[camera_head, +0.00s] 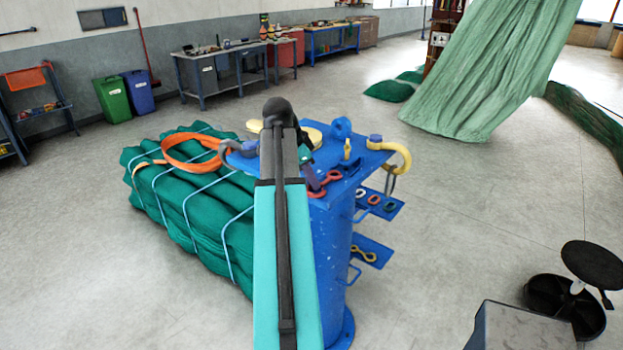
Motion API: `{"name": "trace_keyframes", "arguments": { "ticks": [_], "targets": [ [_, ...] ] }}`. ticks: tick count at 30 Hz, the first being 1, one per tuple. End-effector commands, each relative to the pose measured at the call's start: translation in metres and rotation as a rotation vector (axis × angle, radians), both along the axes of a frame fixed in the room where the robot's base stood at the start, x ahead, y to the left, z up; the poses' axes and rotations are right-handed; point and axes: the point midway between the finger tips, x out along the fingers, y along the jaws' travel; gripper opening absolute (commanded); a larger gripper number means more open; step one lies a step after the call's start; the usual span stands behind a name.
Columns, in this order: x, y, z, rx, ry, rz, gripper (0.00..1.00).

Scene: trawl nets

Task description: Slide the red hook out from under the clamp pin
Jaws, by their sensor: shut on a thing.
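A red hook (325,181), shaped like a figure eight, lies on the blue stand top (361,167) near its front left edge. My teal and black arm reaches up the picture and covers the left part of the stand. Only a dark bit of my gripper (309,177) shows beside the arm, at the left end of the red hook. It is shut on the hook, though the fingertips are mostly hidden. A small yellow upright piece (347,149) stands on the top behind the hook. I cannot tell whether it is the clamp pin.
Side shelves (380,205) hold small coloured links. A bundled green net (185,205) with an orange strap (182,165) lies at left.

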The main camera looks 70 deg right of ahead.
Motion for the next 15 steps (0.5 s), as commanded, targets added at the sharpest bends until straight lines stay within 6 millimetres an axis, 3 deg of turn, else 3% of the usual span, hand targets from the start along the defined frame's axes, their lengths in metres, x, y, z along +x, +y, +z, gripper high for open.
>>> {"name": "trace_keyframes", "arguments": {
  "ticks": [2,3,6,15],
  "targets": [
    [0.0005,0.0001,0.0003,0.0,0.0,0.001,0.0],
    [0.0006,0.0002,0.0002,0.0,0.0,0.001,0.19],
    [0.0007,0.0002,0.0002,0.0,0.0,0.001,0.34],
    [0.001,0.0003,0.0004,0.0,0.0,0.002,0.34]
  ]
}}
